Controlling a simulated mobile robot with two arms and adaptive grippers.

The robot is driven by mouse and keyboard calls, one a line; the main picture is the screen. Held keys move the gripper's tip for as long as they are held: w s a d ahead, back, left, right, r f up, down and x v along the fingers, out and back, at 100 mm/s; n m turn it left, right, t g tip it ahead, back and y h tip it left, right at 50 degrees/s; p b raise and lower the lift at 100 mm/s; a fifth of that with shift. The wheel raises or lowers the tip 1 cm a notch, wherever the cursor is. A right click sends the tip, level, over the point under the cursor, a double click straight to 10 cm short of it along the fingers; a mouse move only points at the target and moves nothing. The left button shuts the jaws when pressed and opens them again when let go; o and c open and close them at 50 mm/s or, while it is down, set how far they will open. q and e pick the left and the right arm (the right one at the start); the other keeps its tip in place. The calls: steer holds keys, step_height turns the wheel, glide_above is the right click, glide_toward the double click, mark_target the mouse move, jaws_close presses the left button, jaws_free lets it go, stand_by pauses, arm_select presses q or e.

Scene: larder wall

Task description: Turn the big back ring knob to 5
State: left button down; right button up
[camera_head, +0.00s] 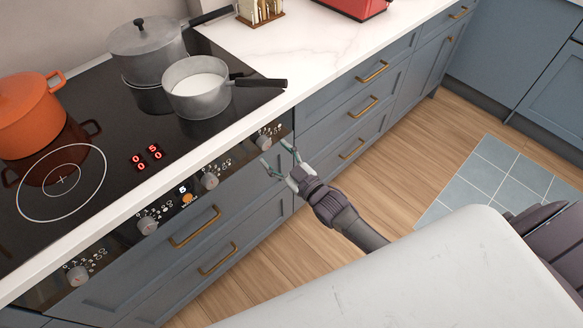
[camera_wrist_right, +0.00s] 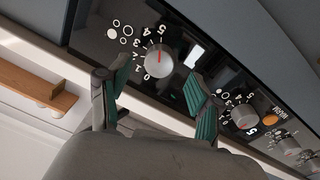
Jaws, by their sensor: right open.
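The control panel under the hob carries a row of grey knobs. The far right knob (camera_head: 264,141) is closest to my right gripper (camera_head: 279,158). In the wrist view this knob (camera_wrist_right: 159,60) shows a red line pointing up, toward the high-number end of its 0 to 5 scale; the exact number is unclear. My right gripper (camera_wrist_right: 154,100) is open, its green-padded fingers apart on either side below the knob, with nothing between them. I cannot tell whether they touch the panel. The neighbouring knob (camera_head: 210,180) also shows in the wrist view (camera_wrist_right: 244,116). My left gripper is not in view.
A large lidded pot (camera_head: 147,52) and a small saucepan (camera_head: 196,92) with white contents stand on the hob; the saucepan's handle points right over the counter. An orange pot (camera_head: 28,112) stands at left. Drawer handles (camera_head: 195,227) stick out below the panel.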

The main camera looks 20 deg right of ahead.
steer(key=v, duration=0.9)
steer(key=shift+w, duration=0.1)
steer(key=s+d+f+m+g+h, duration=0.2)
steer(key=s+f+g, duration=0.35)
steer(key=f, duration=0.95)
steer(key=s+d+f+m+g+h, duration=0.1)
steer(key=s+d+f+g+h, duration=0.15)
steer(key=s+f, duration=0.9)
steer(key=s+a+f+g, duration=0.1)
steer(key=s+f+g, duration=0.3)
steer(key=s+f, duration=0.3)
steer(key=s+f+m+g, duration=0.1)
steer(key=s+f+g, duration=0.3)
steer(key=s+f, duration=0.4)
steer(key=s+h, duration=0.1)
steer(key=s, duration=0.6)
steer(key=shift+a, duration=0.4)
